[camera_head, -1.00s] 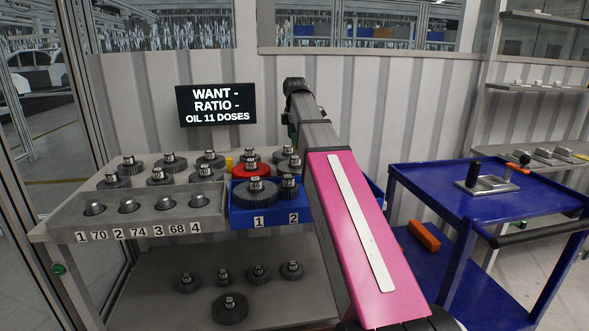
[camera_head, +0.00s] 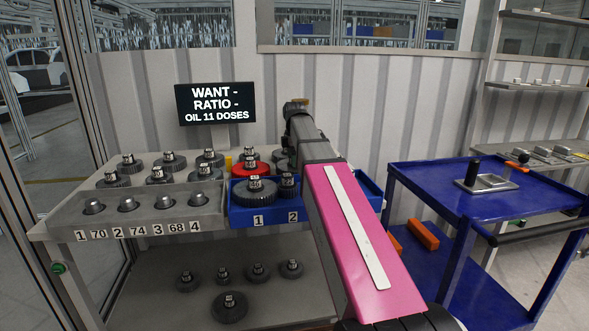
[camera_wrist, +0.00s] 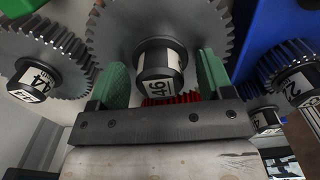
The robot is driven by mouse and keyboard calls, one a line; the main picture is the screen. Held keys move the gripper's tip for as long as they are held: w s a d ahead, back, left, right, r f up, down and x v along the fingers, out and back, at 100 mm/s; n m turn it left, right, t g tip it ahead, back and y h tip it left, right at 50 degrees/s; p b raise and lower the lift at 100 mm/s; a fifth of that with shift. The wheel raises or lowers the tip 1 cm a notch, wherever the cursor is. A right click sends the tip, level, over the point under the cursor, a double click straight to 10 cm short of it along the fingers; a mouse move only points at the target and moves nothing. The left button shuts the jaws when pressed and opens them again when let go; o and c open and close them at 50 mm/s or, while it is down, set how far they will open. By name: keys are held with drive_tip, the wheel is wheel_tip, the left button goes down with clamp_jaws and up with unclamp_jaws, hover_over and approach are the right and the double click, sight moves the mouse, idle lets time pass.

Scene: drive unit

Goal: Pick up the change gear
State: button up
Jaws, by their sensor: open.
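Several dark change gears with upright labelled hubs stand on the grey bench in the head view, one of them at the back (camera_head: 209,158). A large gear (camera_head: 255,191) and a smaller one (camera_head: 288,184) sit at the blue tray (camera_head: 265,219). In the wrist view my gripper (camera_wrist: 158,80) is open, its green fingers on either side of the hub of a big toothed gear (camera_wrist: 118,28), label seeming to read 46. I cannot tell whether the fingers touch the hub. In the head view my gripper is hidden behind my arm.
Neighbouring gears stand close at left (camera_wrist: 45,60) and right (camera_wrist: 285,68) in the wrist view. A red piece (camera_head: 250,170) lies among the gears. A screen (camera_head: 216,104) stands behind the bench. A blue cart (camera_head: 430,185) stands to the right.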

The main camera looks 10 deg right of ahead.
clamp_jaws()
drive_tip(key=shift+r, duration=0.2)
